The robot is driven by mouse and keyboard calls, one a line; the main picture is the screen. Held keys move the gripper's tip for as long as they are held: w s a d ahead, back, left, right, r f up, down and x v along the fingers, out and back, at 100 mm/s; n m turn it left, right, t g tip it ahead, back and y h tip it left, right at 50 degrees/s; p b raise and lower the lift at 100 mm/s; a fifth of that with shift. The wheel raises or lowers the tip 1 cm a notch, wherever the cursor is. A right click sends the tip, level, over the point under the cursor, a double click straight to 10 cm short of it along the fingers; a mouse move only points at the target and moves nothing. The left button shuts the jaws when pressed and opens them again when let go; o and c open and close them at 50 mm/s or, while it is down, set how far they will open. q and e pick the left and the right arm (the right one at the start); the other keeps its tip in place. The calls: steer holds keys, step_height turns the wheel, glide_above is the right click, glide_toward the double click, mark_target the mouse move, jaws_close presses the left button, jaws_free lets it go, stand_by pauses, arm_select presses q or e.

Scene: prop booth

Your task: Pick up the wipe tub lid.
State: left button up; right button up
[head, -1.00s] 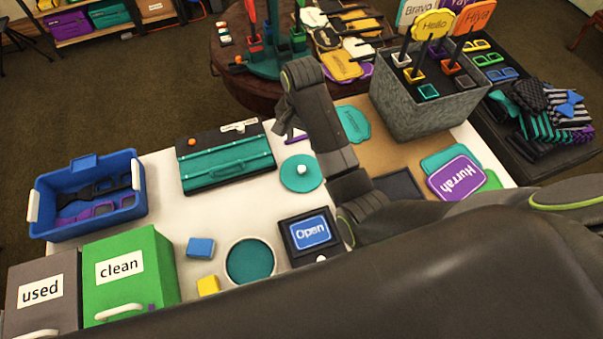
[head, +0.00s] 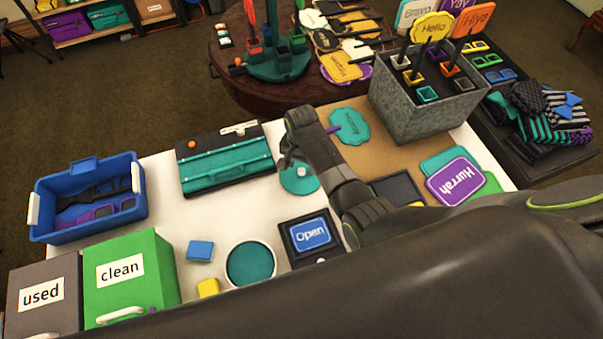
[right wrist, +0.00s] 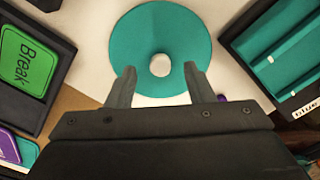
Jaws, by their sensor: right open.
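The wipe tub lid, a flat teal disc (head: 308,186) with a pale round knob (head: 301,172), lies on the white table top. In the right wrist view, the lid (right wrist: 190,35) is straight ahead, and its knob (right wrist: 160,65) shows between the fingertips. My right gripper (head: 286,160) is open and empty at the lid's far left edge in the head view, partly covering it. I cannot tell its exact height above the lid. The round white tub (head: 250,263) with a teal inside stands nearer. My left gripper is not in view.
A black and teal case (head: 226,158) lies left of the lid. An "Open" sign (head: 310,234) on a black stand is nearer. A blue bin (head: 90,222), a blue block (head: 200,250) and a grey sign box (head: 415,120) also stand on the table.

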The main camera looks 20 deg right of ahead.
steer(key=shift+f, duration=1)
jaws_close()
steer(key=shift+r, duration=0.1)
